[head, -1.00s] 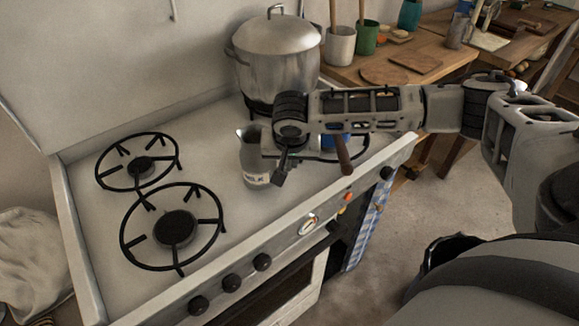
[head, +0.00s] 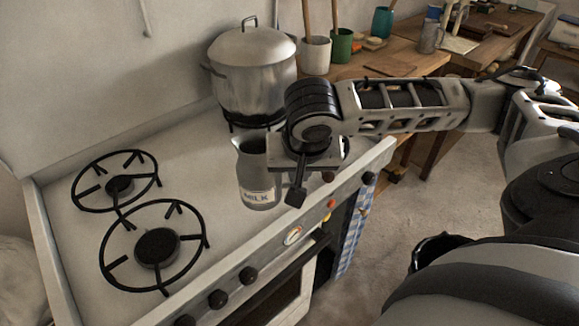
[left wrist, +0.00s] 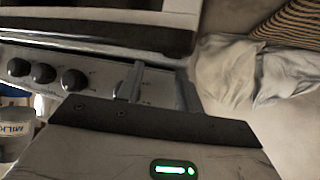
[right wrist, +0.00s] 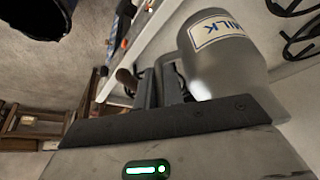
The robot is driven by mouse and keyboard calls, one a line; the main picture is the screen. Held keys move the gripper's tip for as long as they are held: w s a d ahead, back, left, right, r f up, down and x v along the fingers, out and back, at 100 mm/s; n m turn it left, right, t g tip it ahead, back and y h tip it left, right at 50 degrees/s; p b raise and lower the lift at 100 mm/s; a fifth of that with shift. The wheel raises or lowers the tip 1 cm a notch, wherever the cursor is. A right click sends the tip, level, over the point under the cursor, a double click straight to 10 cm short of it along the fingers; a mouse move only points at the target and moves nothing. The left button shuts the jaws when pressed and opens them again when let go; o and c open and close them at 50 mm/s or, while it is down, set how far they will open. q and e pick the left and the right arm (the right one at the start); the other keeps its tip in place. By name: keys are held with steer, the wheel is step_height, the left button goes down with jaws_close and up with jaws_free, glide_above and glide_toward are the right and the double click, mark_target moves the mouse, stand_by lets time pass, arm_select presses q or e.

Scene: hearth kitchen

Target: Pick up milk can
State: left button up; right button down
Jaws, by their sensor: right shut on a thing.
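The grey metal milk can (head: 259,178), with a white MILK label, is upright near the front right of the stove in the head view. My right gripper (right wrist: 164,88) is shut on the can's side handle, and the can's body (right wrist: 240,62) fills the upper right of the right wrist view. In the head view my right wrist hides the fingers. I cannot tell clearly whether the base is off the stove. My left gripper (left wrist: 160,88) is open and empty in front of the stove's knobs. Part of the can (left wrist: 14,130) shows at the left wrist view's edge.
The white stove (head: 196,130) has two bare burners (head: 155,248) at the left. A large lidded pot (head: 253,80) stands behind the can. Wooden tables (head: 400,64) with cups and boards are at the back right. A checked cloth (head: 350,235) hangs at the stove's front.

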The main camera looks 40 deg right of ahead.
steer(key=shift+s+a+r, duration=0.1)
steer(key=shift+s+r, duration=0.3)
steer(key=shift+s, duration=0.5)
steer(key=shift+s+r, duration=0.4)
steer(key=shift+s, duration=0.45)
steer(key=shift+a, duration=0.1)
